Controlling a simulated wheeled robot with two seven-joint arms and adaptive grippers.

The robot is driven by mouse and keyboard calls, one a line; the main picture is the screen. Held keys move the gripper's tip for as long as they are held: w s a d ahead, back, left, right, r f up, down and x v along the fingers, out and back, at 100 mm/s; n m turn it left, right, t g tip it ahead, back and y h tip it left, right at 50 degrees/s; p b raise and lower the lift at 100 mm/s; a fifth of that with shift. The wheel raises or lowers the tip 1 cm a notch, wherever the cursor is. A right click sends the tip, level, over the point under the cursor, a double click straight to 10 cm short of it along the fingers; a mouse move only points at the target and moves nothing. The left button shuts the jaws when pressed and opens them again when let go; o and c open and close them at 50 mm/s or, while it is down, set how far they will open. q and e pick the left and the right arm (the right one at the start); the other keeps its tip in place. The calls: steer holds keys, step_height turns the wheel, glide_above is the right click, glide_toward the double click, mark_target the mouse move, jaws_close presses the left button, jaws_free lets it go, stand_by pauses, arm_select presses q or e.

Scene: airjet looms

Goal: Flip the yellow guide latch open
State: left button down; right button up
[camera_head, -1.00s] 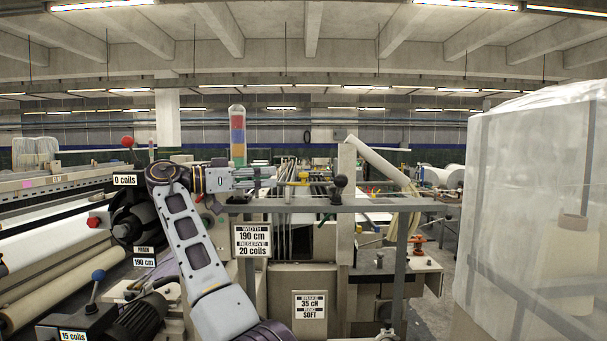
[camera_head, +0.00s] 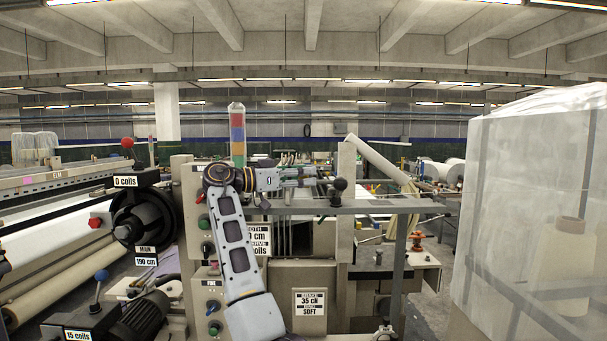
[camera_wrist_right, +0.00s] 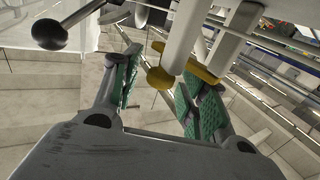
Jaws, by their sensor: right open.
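The yellow guide latch shows in the right wrist view as a yellow ball-ended piece (camera_wrist_right: 161,77) with a yellow bar beside a pale rod. My right gripper (camera_wrist_right: 163,85) is open, with one green-padded finger on each side of the yellow ball; I cannot tell whether either finger touches it. In the head view my right gripper (camera_head: 318,176) points right along the loom's front rail and covers the place of the latch. My left gripper is not in view.
A grey rail (camera_head: 385,207) crosses the loom front below my gripper. A dark ball-ended lever (camera_head: 340,184) stands just past the fingertips and also shows in the wrist view (camera_wrist_right: 50,35). A wrapped pallet (camera_head: 530,190) stands at the right.

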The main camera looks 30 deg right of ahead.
steer(key=shift+d, duration=0.2)
steer(key=shift+c, duration=0.2)
jaws_close()
steer(key=shift+w+d+f+n+t+b, duration=0.1)
steer(key=shift+w+d+n+t+b, duration=0.1)
steer(key=shift+n+t+b, duration=0.55)
steer(key=shift+w+d+f+n+t+b, duration=0.15)
steer(key=shift+n+t+b, duration=0.2)
steer(key=shift+t+b, duration=0.75)
steer(key=shift+w+d+r+n+t+y+b, duration=0.15)
steer(key=shift+n+t+b, duration=0.25)
steer(key=shift+t+b, duration=0.2)
steer(key=shift+w+r+n+t+y+b, duration=0.1)
steer(key=shift+n+t+y+b, duration=0.05)
steer(key=shift+n+t+b, duration=0.35)
steer(key=shift+o, duration=0.2)
jaws_free()
